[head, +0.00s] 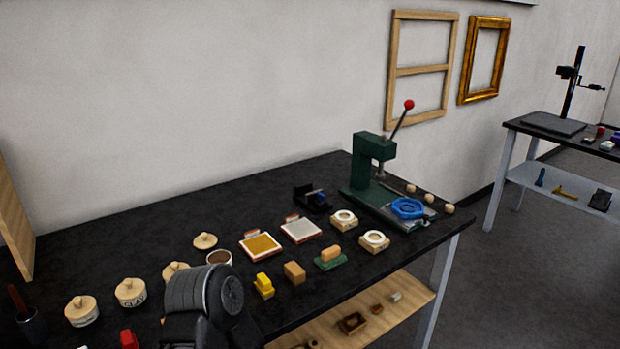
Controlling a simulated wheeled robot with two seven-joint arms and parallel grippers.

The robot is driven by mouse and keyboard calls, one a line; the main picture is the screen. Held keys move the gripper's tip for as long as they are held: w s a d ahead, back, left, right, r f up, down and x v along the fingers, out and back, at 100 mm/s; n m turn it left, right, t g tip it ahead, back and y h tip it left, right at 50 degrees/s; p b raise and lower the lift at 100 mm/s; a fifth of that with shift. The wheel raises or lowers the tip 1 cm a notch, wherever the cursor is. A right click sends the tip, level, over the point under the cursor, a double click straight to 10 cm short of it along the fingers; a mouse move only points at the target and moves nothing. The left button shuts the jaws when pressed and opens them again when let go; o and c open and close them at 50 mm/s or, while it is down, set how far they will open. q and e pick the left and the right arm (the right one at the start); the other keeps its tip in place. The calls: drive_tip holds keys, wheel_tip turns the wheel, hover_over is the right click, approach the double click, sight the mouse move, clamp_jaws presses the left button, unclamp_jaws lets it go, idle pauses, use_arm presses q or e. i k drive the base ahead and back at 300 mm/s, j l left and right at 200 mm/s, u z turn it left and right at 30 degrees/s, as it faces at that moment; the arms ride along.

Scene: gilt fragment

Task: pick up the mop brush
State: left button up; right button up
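I cannot make out a mop brush for certain. A dark cup-shaped thing with a reddish-brown handle (18,299) stands at the far left of the black workbench (110,240); it may be a brush or a tool in a pot, too small to tell. A dark ribbed part of my own arm rises at the bottom, left of centre, and hides some of the bench's front edge. I see no fingertips of either gripper.
Lidded clay pots (131,293), an open cup (219,259), two framed pads (261,245), small blocks (294,272) and a green press (372,160) crowd the bench's front and right. Its back left is clear. A second table (550,130) stands at right.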

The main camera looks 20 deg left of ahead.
sight(13, 289)
drive_tip(key=j+u, duration=0.1)
drive_tip(key=u, duration=2.25)
